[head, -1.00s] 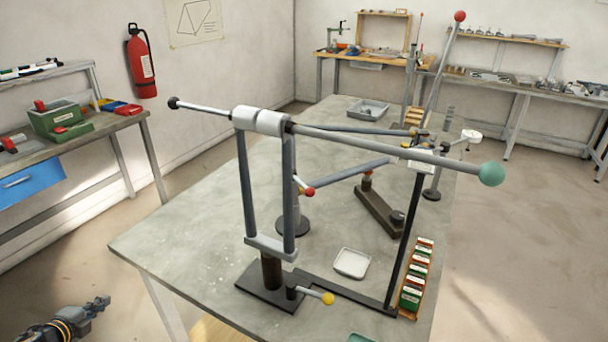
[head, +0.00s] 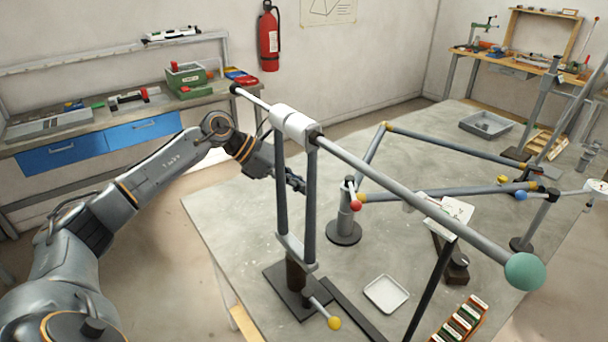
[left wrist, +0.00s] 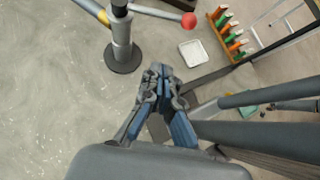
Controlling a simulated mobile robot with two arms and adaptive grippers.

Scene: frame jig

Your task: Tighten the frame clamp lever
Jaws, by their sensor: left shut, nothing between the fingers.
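A grey metal frame (head: 455,146) with yellow joints stands on the jig over the table. Several ball-ended levers show: a red ball (head: 356,206) on the short post (head: 344,226), a yellow ball (head: 334,322) at the black base (head: 290,292), and a blue ball (head: 520,196) at the right. I cannot tell which is the frame clamp lever. My left gripper (head: 299,184) is shut and empty, partly hidden behind the twin uprights, left of the red ball. In the left wrist view, the gripper (left wrist: 160,70) is apart from the post (left wrist: 122,45) and red ball (left wrist: 189,20). My right gripper is out of view.
A long bar with a teal ball (head: 524,271) crosses above the table from the uprights (head: 310,205). A white tray (head: 386,293) and a rack of small boxes (head: 460,321) lie near the front. Bare tabletop (head: 225,212) shows at the left.

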